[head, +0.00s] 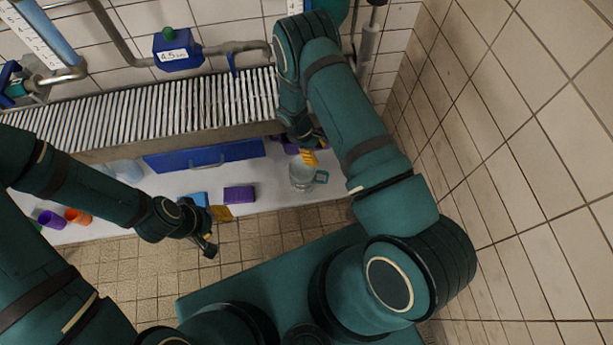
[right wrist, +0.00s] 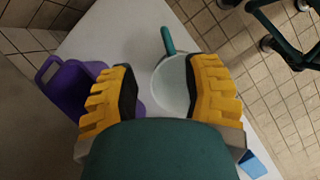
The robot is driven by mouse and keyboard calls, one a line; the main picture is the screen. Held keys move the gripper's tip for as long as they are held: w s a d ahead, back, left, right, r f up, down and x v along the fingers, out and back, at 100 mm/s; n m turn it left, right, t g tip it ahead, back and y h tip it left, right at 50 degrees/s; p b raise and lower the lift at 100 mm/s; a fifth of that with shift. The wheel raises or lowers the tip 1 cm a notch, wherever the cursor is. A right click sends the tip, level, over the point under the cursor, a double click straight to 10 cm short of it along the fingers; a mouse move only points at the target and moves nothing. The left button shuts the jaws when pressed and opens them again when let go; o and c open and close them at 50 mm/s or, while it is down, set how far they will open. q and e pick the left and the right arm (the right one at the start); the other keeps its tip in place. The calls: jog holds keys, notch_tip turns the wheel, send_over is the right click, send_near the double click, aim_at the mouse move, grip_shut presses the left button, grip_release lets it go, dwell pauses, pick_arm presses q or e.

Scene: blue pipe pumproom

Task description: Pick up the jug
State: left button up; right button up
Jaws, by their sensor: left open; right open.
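The jug (head: 301,178) is clear, with a teal handle, and stands on the white bench below the roller conveyor. In the right wrist view the jug (right wrist: 172,86) shows its round rim, with the handle pointing up in the picture. My right gripper (head: 310,158) is open above and beside the jug. In its wrist view, the yellow fingers of my right gripper (right wrist: 160,80) are spread, with the jug showing between them. I cannot tell whether they touch it. My left gripper (head: 209,243) is open and empty, in front of the bench edge.
A purple container (right wrist: 68,90) stands close to the jug. A purple block (head: 239,195), a yellow-brown block (head: 221,213) and a blue block (head: 195,198) lie left of it. Purple (head: 50,219) and orange (head: 78,216) cups stand far left. The roller conveyor (head: 150,115) overhangs the bench; a tiled wall (head: 510,160) is right.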

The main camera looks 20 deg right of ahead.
aim_at(326, 173)
jog(key=x, duration=0.4)
jog(key=b+x, duration=0.1)
jog(key=x, duration=0.3)
jog(key=b+x, duration=0.1)
jog(key=x, duration=0.4)
jog(key=shift+s+a+f, duration=0.1)
jog(key=shift+s+a, duration=0.15)
grip_shut()
